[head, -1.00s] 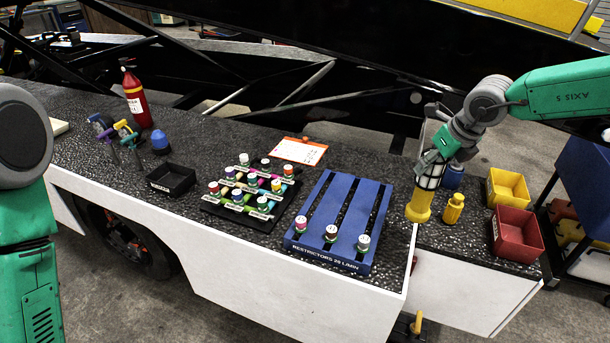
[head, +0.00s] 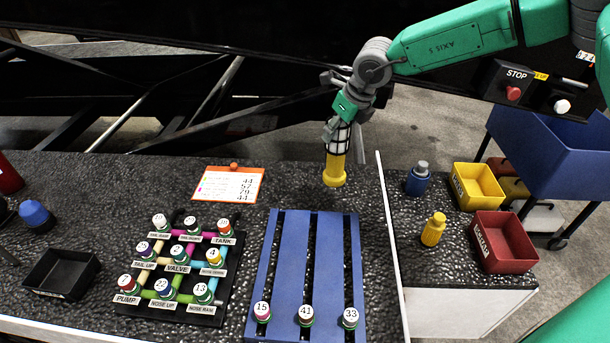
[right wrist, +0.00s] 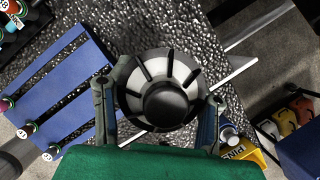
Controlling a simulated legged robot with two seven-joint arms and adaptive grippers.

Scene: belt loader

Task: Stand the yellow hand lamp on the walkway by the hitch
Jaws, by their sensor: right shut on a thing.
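The yellow hand lamp (head: 335,170) has a yellow base and a caged white upper part, and is upright in the head view. My right gripper (head: 340,122) is shut on its top end. In the right wrist view the lamp's dark, ribbed top (right wrist: 166,100) sits between the two fingers. The lamp is over the back right part of the black speckled walkway (head: 120,190), behind the blue rack; I cannot tell whether its base touches. My left gripper is not in view. I cannot make out a hitch.
A blue slatted rack (head: 294,250) with several numbered knobs is in front of the lamp. An orange-edged card (head: 228,184) lies to its left. Right of the white edge stand a blue bottle (head: 418,180), a yellow bottle (head: 434,230), a yellow bin (head: 477,186) and a red bin (head: 503,242).

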